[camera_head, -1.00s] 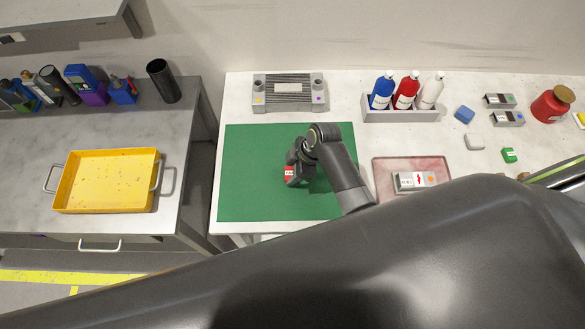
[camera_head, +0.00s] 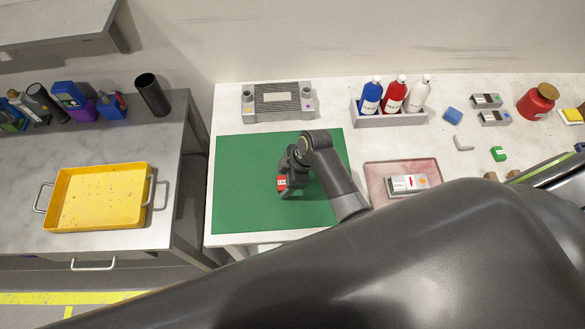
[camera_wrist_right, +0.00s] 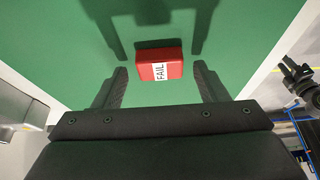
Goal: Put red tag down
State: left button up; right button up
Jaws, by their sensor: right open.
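The red tag (camera_head: 281,184) is a small red block with a white label. In the right wrist view the tag (camera_wrist_right: 160,65) shows the word FAIL and sits over the green mat (camera_wrist_right: 58,50). My right gripper (camera_head: 290,184) is over the green mat (camera_head: 240,205) in the head view, right at the tag. In the wrist view my right gripper (camera_wrist_right: 161,78) is open, with a finger to each side of the tag and green showing between. In the head view the gripper partly hides the tag.
A grey jig (camera_head: 278,102) stands behind the mat. A rack (camera_head: 388,119) with blue, red and white bottles is at the back. A pinkish tray (camera_head: 375,178) holds a grey labelled block (camera_head: 408,184). A yellow tray (camera_head: 97,197) is on the left table. My dark arm fills the foreground.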

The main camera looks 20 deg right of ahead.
jog(key=b+v, duration=0.1)
jog(key=v, duration=1)
jog(key=shift+d+r+b, duration=0.2)
jog(key=shift+r+b, duration=0.05)
jog(key=shift+b, duration=0.05)
jog(key=shift+s, duration=0.1)
